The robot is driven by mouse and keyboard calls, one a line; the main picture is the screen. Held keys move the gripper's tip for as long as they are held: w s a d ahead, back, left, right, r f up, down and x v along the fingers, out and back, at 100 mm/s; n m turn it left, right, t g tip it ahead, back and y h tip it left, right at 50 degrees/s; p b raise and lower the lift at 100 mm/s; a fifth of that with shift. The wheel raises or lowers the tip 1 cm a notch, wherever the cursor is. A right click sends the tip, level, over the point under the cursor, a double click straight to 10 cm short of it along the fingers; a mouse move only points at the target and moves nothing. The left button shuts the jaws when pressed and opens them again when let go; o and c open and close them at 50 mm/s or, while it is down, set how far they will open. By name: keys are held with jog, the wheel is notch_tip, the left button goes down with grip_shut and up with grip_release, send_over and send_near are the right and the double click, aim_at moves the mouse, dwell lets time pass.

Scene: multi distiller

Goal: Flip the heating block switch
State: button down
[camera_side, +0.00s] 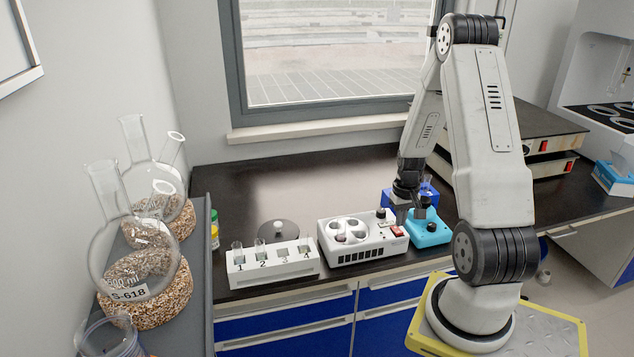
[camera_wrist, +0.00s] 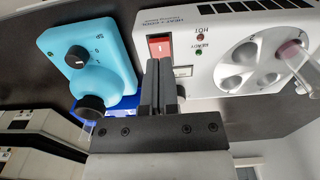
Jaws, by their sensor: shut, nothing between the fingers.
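The white heating block (camera_side: 338,254) stands on the dark bench in the side view, with round wells on top. In the wrist view the heating block (camera_wrist: 218,28) fills the upper right. Its red rocker switch (camera_wrist: 160,46) lies just beyond my fingertips; the switch also shows in the side view (camera_side: 397,233). My gripper (camera_side: 403,213) points down over the right end of the block. In the wrist view my gripper (camera_wrist: 158,66) is shut and empty, its fingers covering the switch's lower edge. I cannot tell whether they touch it.
A turquoise device (camera_side: 430,231) with black knobs stands close to the right of the block. A white numbered rack (camera_side: 273,268) with glass tubes is to its left. A pinkish tube (camera_wrist: 292,50) sits in one well. Round flasks (camera_side: 135,255) stand at far left.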

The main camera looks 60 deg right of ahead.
aim_at(398, 231)
jog(key=shift+f, duration=1.2)
dwell(1.1)
jog(key=shift+r, duration=3.5)
jog(key=shift+w+a, duration=0.1)
jog(key=w+a+r+n, duration=0.3)
jog(key=w+a, duration=0.3)
jog(key=a, duration=0.2)
jog(key=a+r+n+t, duration=0.1)
jog(key=a+n, duration=0.2)
jog(key=a, duration=0.9)
jog(key=w+a+r+n+t, duration=0.1)
jog(key=a+r+n, duration=0.1)
jog(key=a, duration=1)
jog(key=shift+w+r+n+t, duration=0.2)
jog(key=shift+n+t, duration=0.1)
jog(key=shift+n, duration=0.2)
